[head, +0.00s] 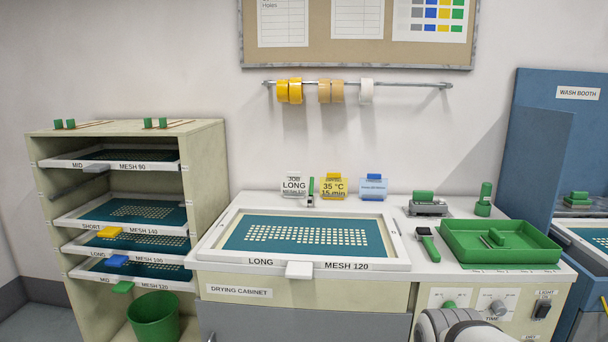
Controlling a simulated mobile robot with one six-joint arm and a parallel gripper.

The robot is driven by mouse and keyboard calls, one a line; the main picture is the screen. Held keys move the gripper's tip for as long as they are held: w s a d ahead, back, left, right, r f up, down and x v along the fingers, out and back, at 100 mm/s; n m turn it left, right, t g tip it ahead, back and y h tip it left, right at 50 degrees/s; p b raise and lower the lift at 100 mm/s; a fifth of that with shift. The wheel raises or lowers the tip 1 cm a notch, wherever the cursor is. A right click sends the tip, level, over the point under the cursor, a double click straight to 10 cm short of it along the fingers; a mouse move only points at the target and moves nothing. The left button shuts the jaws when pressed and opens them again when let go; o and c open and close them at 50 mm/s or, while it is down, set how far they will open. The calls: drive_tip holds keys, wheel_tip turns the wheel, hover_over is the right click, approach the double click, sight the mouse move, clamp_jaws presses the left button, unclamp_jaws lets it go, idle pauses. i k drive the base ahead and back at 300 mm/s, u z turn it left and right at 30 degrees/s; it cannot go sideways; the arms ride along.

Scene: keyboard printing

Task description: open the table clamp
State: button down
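A small upright green lever (310,190) on a dark base stands at the back edge of the framed screen (215,246) marked LONG, MESH 120. It looks like the table clamp, but it is too small to tell whether it is open or closed. The white screen frame lies flat on the drying cabinet top, with a white tab (299,269) at its front. Part of my arm shows at the bottom edge; my gripper is not visible.
A green tray (500,256) with small items is at the right of the top. A grey block with a green handle (428,205) and a green upright item (484,200) stand behind. A screen rack (210,180) is left, a blue wash booth (538,160) right.

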sight(312, 179)
drive_tip(key=u, duration=0.25)
drive_tip(key=i, duration=0.95)
drive_tip(key=u, duration=0.05)
